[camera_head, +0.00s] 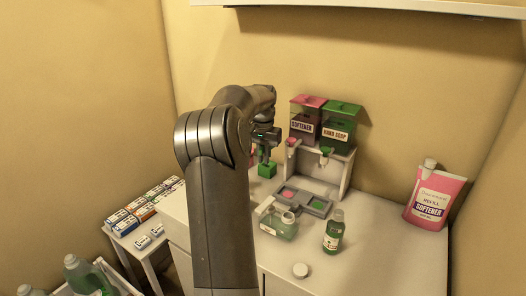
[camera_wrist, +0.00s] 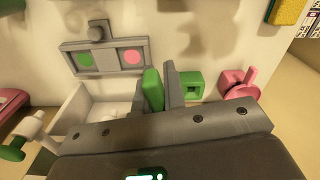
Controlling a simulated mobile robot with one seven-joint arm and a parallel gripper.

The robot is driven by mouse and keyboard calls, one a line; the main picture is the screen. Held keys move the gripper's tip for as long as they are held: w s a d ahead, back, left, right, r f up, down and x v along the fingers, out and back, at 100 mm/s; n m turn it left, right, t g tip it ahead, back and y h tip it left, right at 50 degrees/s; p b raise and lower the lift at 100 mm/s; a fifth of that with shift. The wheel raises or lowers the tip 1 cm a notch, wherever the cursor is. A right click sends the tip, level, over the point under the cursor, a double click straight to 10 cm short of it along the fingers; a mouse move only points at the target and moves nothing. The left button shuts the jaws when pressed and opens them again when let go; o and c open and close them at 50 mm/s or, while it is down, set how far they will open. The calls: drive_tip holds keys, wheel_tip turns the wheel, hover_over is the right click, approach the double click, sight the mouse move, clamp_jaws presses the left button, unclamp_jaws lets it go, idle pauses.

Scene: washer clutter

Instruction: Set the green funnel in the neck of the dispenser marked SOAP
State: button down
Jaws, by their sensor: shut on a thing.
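My gripper (camera_head: 266,140) is in front of the back wall, left of the dispensers. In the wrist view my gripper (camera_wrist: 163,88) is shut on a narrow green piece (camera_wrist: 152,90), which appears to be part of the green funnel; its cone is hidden. The dispenser labelled HAND SOAP (camera_head: 337,136) has a green lid (camera_head: 343,107) and sits on the right of a white stand. Its neck cannot be made out.
A SOFTENER dispenser (camera_head: 303,126) with a pink lid stands left beside it. A pink funnel-like piece (camera_wrist: 240,88) is right of the green block.

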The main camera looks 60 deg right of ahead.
drive_tip(key=s+a+n, duration=0.2)
drive_tip(key=s+a, duration=1.3)
drive_tip(key=s, duration=0.2)
drive_tip(key=shift+s+f, duration=0.2)
drive_tip(key=shift+f, duration=0.05)
drive_tip(key=shift+a+f, duration=0.1)
drive_tip(key=shift+f, duration=4.65)
drive_tip(key=c, duration=1.4)
unclamp_jaws()
